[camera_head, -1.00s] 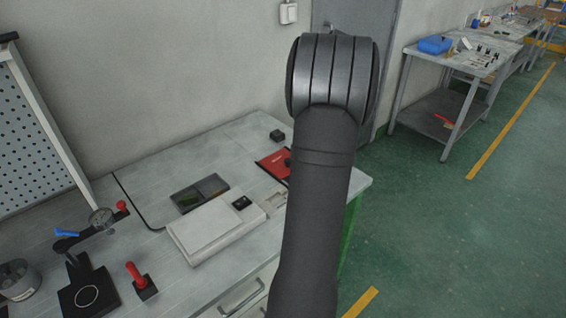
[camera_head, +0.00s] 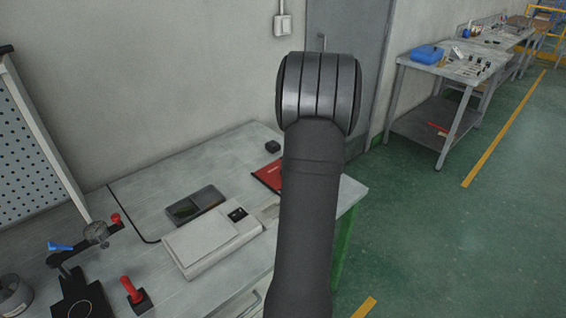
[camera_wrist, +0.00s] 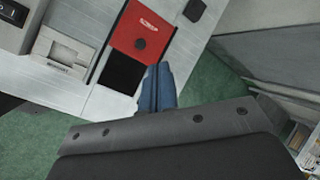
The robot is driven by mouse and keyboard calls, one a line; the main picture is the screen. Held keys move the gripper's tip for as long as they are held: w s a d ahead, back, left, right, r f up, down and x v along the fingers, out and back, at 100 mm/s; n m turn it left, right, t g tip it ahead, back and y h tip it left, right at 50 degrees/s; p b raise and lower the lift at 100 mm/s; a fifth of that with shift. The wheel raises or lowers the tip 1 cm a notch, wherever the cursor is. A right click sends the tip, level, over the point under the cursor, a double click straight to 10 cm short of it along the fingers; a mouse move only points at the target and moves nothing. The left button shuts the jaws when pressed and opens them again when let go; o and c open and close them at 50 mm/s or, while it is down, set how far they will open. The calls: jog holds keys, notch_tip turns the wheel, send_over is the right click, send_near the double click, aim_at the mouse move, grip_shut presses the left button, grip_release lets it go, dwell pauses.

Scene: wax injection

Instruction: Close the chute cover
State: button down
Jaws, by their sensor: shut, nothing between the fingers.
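In the head view only the left part of the red cover (camera_head: 267,176) shows; my arm hides the rest. My gripper (camera_wrist: 158,68) is shut and empty, its blue-grey fingers just right of the black area and below the knob in the wrist view. I cannot tell its height or any contact. The head view hides it behind my arm.
A white machine (camera_head: 211,238) and a dark tray (camera_head: 195,205) sit left of the cover. A small black block (camera_head: 272,146) is near the wall. A red-handled tool (camera_head: 131,290) stands at the front left. The bench edge and green floor lie to the right.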

jog(key=w+a+f+n+t, duration=0.1)
jog(key=w+f+n, duration=0.1)
jog(key=f+n, duration=0.4)
jog(key=w+a+f+n+t, duration=0.1)
jog(key=w+a+f+n, duration=0.1)
jog(key=f+n, duration=0.5)
jog(key=w+a+f+n+t+h, duration=0.1)
jog(key=w+a+f+n, duration=0.1)
jog(key=w+f+n, duration=0.2)
jog(key=shift+w+a+f+n, duration=0.1)
jog(key=shift+a+f+n, duration=0.05)
jog(key=shift+f+n, duration=0.7)
jog(key=shift+w+a+f+n, duration=0.1)
jog(key=shift+f+n, duration=0.4)
jog(key=shift+n, duration=0.55)
jog(key=shift+f, duration=0.3)
jog(key=shift+s+d+f, duration=0.1)
jog(key=shift+s+d, duration=0.2)
jog(key=shift+s, duration=0.55)
jog(key=shift+s+d+f, duration=0.1)
jog(key=shift+s+d, duration=0.15)
jog(key=shift+s, duration=0.6)
